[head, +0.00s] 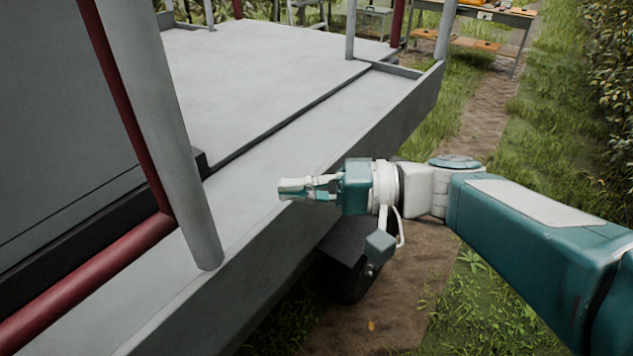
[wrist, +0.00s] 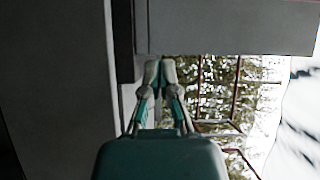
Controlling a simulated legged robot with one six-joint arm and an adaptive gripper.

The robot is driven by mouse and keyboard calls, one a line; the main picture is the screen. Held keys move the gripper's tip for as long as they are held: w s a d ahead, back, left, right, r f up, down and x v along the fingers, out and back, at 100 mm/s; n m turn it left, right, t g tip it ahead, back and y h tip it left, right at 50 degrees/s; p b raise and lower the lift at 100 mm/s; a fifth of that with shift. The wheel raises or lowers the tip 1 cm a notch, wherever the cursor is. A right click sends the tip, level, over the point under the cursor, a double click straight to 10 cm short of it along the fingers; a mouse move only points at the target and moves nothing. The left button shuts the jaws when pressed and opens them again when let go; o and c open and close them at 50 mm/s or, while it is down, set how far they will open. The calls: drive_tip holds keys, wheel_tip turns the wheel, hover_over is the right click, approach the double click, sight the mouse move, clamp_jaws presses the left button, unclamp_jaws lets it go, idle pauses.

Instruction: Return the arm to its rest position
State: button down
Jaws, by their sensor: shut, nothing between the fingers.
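My gripper (head: 283,188) is at the end of my teal and white arm, which reaches in from the right of the head view. It points left, over the near edge of a grey platform. The fingers are closed together and hold nothing. In the wrist view my gripper (wrist: 160,72) shows from behind, with its fingertips close together against grey surfaces. I cannot tell from these views how far the fingers are from the platform surface. No pear shows in either view.
The grey platform (head: 270,85) fills the left and middle, with grey posts (head: 165,120) and a red rail (head: 90,285). A dark wheel (head: 350,275) sits below its edge. A table (head: 490,25) with tools stands at the back right. The dirt path (head: 490,115) and grass are open.

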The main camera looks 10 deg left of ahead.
drive_tip(key=s+d+f+m+t+h, duration=0.2)
drive_tip(key=s+d+f+t+h, duration=0.2)
drive_tip(key=d+f+h, duration=0.55)
drive_tip(key=d+f+t+h, duration=0.2)
drive_tip(key=d+h, duration=0.2)
drive_tip(key=d, duration=0.4)
drive_tip(key=d+f+t+h, duration=0.2)
drive_tip(key=d+t+h, duration=0.1)
drive_tip(key=d, duration=0.5)
drive_tip(key=shift+s+d+m+h, duration=0.15)
drive_tip(key=shift+d+m+h, duration=0.15)
drive_tip(key=shift+h, duration=0.05)
drive_tip(key=shift+a, duration=0.2)
